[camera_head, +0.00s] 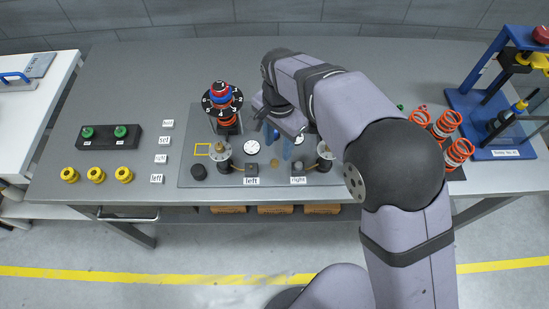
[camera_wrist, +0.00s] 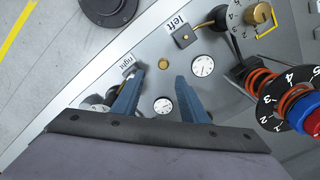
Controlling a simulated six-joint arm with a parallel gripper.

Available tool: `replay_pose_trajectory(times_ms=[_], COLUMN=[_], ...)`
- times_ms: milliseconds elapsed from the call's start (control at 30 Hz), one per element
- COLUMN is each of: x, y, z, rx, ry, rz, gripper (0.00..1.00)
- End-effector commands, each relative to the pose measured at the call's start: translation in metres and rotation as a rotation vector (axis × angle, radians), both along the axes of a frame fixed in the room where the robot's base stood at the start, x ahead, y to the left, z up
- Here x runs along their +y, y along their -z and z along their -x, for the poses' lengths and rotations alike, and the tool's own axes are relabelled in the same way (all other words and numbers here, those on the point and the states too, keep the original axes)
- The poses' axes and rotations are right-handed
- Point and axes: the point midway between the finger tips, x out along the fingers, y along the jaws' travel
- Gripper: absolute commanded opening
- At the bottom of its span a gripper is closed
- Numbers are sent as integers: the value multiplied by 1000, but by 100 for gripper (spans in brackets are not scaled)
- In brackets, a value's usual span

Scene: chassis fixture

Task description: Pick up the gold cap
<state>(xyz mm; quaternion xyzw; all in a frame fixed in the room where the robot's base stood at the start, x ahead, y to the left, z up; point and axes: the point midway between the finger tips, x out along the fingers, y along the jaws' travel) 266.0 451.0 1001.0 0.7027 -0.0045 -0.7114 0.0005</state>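A small round gold cap (camera_head: 273,162) lies flat on the grey plate, between the "left" and "right" stations. It also shows in the wrist view (camera_wrist: 163,63), just beyond my fingertips and roughly between them. My gripper (camera_wrist: 159,76) is open, with two blue fingers apart and nothing between them. In the head view my gripper (camera_head: 279,145) hangs over the plate, behind the gold cap, partly hidden by my wrist. A brass knob at the left station shows in the wrist view (camera_wrist: 260,14) and in the head view (camera_head: 222,148).
White dials (camera_head: 252,147) sit near the gold cap. The "left" label (camera_head: 252,181) and "right" label (camera_head: 298,180) stand in front. A numbered black disc with red-blue top (camera_head: 221,99) rises at the back left. Yellow knobs (camera_head: 96,174) and orange springs (camera_head: 457,152) lie further out.

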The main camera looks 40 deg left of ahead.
Motion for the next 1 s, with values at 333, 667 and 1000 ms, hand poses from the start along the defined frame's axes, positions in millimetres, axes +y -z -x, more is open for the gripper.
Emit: replay_pose_trajectory(times_ms=[333, 667, 1000], x=[6, 6, 5], y=[10, 23, 59], z=[3, 4, 8], rx=[-13, -12, -12], ry=[-6, -6, -5], rz=[-3, -5, -3], gripper=[40, 40, 40])
